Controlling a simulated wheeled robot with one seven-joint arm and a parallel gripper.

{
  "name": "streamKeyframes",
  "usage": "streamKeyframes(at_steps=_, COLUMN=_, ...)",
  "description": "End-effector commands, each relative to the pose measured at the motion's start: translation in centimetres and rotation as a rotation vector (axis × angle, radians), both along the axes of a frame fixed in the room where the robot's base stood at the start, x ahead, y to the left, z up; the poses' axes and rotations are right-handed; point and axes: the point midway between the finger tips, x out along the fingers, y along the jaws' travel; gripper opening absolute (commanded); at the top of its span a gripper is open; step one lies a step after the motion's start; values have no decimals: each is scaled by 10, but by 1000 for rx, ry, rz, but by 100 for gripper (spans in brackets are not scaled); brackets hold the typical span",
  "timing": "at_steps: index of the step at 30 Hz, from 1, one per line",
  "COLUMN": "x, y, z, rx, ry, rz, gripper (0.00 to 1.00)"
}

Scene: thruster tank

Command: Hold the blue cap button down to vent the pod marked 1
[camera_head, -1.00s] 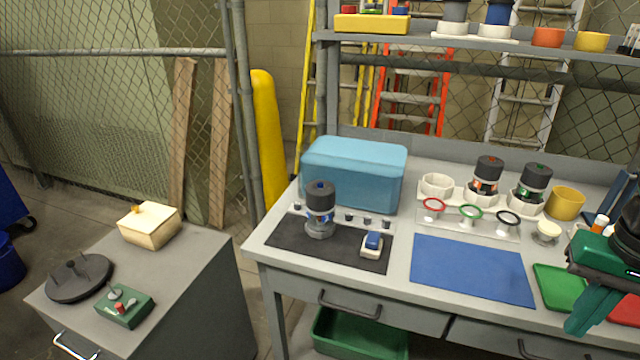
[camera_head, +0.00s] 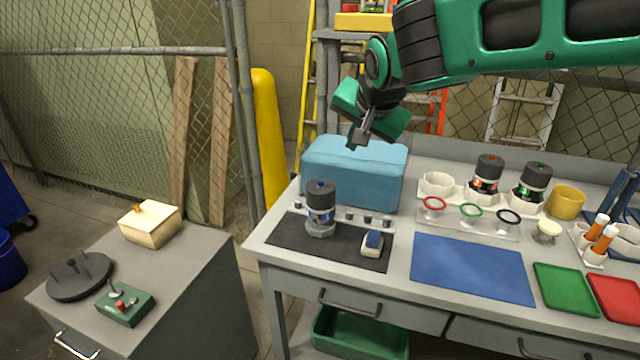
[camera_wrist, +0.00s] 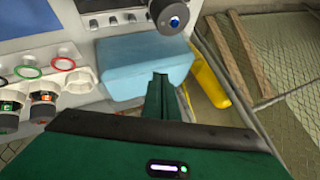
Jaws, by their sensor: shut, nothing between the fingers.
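The pod with the blue cap button (camera_head: 320,208) stands upright on the black mat (camera_head: 285,240) at the left of the bench. It has a dark cap with a small blue button (camera_head: 321,183) on top. I cannot read a number on it. In the wrist view the blue button (camera_wrist: 174,22) shows at the top edge, with the pod's lower part cut off. My gripper (camera_head: 357,142) is shut and empty, above the blue box, higher than the pod and to its right in the head view. The gripper's fingers (camera_wrist: 160,80) touch nothing.
A blue box (camera_head: 352,170) stands behind the pod. A small blue-and-white block (camera_head: 372,243) lies on the mat. Two similar pods, orange-buttoned (camera_head: 486,176) and green-buttoned (camera_head: 532,186), stand right in white holders. The blue mat (camera_head: 470,268) is bare.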

Motion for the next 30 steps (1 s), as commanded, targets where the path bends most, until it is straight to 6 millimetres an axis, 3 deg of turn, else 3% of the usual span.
streamKeyframes(at_steps=1, x=3, y=20, z=5, rx=25, ry=-15, rz=14, gripper=0)
streamKeyframes(at_steps=3, x=5, y=40, z=10, rx=55, ry=-32, rz=23, gripper=0)
streamKeyframes(at_steps=8, x=6, y=65, z=16, rx=95, ry=-50, rz=35, gripper=0)
streamKeyframes(at_steps=22, x=7, y=66, z=14, rx=99, ry=-52, rz=34, gripper=0)
streamKeyframes(at_steps=30, x=6, y=66, z=-13, rx=97, ry=-50, rz=35, gripper=0)
